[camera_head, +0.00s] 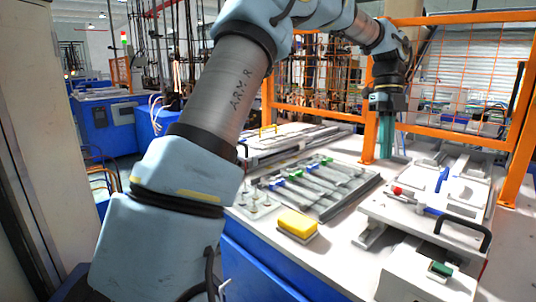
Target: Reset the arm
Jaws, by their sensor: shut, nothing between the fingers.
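My arm rises from the lower left, bends at the top of the picture and comes down at the right. My gripper (385,150) points straight down above the white worktable, near the orange frame post. Its fingers are together with nothing between them. It hangs between the tray of glass tubes and the white fixture, at their far side. Whether its tips touch anything below is hard to tell at this size.
A dark tray (348,204) holds several tubes with coloured ends. A yellow block (297,224) lies on the worktable (330,262) near its front edge. A white fixture (455,190) with a black handle stands at right. An orange fence (450,134) closes off the back.

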